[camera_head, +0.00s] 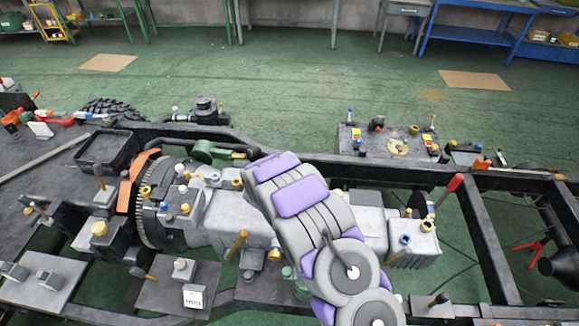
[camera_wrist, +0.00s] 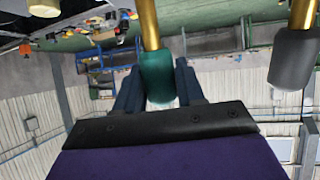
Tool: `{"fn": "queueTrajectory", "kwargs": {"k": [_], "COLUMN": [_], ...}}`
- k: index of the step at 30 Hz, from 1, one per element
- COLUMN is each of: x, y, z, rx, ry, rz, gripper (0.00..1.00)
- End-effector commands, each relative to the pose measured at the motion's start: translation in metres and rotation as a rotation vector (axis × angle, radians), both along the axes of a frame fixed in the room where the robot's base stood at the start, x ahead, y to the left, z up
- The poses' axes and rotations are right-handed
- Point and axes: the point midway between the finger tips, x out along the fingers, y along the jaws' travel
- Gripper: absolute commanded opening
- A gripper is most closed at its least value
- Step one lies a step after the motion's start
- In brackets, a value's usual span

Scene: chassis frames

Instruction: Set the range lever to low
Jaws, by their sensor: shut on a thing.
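In the wrist view, my gripper (camera_wrist: 158,85) has its two dark blue fingers on either side of a lever with a teal knob (camera_wrist: 157,76) and a brass shaft (camera_wrist: 149,25). The fingers are shut on the knob. A second lever with a dark grey knob (camera_wrist: 292,60) stands to the right, apart from the fingers. I cannot read which one is the range lever. In the head view, my grey and purple arm covers the middle of the chassis, and my fingers are hidden.
In the head view, a black chassis frame (camera_head: 487,240) surrounds the grey gearbox housing (camera_head: 240,235). A red-knobbed lever (camera_head: 455,183) rises at the right, and short brass levers (camera_head: 236,243) stand near my arm. Green floor (camera_head: 290,95) lies open beyond; workbenches (camera_head: 470,30) line the back.

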Motion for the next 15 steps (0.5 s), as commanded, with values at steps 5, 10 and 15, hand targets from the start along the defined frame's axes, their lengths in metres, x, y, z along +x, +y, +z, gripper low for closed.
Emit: {"fn": "queueTrajectory", "kwargs": {"k": [5, 10, 15], "x": [0.0035, 0.0038, 0.0049], "y": [0.0030, 0.0025, 0.0020], "z": [0.0057, 0.0023, 0.0005], "rx": [0.004, 0.003, 0.003], "ry": [0.045, 0.077, 0.092], "rz": [0.004, 0.004, 0.004], "gripper": [0.00, 0.00, 0.00]}}
